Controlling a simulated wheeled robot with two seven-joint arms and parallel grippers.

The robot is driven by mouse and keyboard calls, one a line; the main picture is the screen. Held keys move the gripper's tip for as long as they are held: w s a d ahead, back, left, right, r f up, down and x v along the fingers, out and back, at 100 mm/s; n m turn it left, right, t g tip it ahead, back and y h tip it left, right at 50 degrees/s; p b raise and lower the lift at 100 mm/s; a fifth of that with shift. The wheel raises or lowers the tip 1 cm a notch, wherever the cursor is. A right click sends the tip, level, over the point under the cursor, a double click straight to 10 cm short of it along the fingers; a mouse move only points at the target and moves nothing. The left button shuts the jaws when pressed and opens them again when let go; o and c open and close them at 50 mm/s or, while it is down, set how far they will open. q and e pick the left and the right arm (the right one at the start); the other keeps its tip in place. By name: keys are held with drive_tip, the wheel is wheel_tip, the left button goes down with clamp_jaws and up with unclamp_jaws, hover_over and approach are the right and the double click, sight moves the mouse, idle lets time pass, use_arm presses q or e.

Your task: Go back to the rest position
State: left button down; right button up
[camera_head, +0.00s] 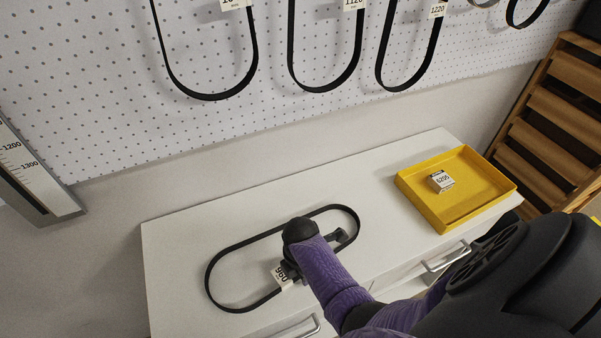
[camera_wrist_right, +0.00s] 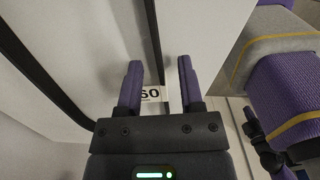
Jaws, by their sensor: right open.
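A black belt loop (camera_head: 236,243) with a white number tag (camera_head: 282,277) lies on the white cabinet top (camera_head: 185,235). My right arm reaches over it from the lower right. My right gripper (camera_head: 315,255) is mostly hidden by my own wrist in the head view. In the right wrist view its two purple-padded fingers (camera_wrist_right: 158,88) stand apart. The white tag (camera_wrist_right: 149,94) shows between and beyond them, with a dark belt strand (camera_wrist_right: 45,75) to the left. I see nothing held between the fingers. My left gripper is in neither view.
Belts (camera_head: 205,97) hang on the pegboard (camera_head: 110,100) behind. A wooden rack (camera_head: 563,115) stands at right and a ruler (camera_head: 25,175) at left. The cabinet's left top is clear.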

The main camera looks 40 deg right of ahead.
wheel_tip(320, 180, up, 10)
drive_tip(key=p, duration=0.4)
drive_tip(key=s+a+r+m+t, duration=0.3)
drive_tip(key=s+a+r+m, duration=0.3)
drive_tip(key=s+r+m, duration=0.7)
wheel_tip(320, 180, down, 29)
drive_tip(key=m+g+b, duration=0.1)
drive_tip(key=m+b, duration=0.1)
drive_tip(key=b, duration=0.6)
drive_tip(key=s+d+f+b, duration=0.1)
drive_tip(key=s+f+b, duration=0.2)
drive_tip(key=s+f, duration=0.4)
drive_tip(key=s+d+f+g+b, duration=0.1)
drive_tip(key=s+d+f+b, duration=0.1)
drive_tip(key=s+f, duration=0.5)
wheel_tip(320, 180, down, 4)
drive_tip(key=shift+d+f+b, duration=0.15)
drive_tip(key=shift+f+b, duration=0.1)
drive_tip(key=shift+b, duration=0.6)
drive_tip(key=shift+s, duration=0.1)
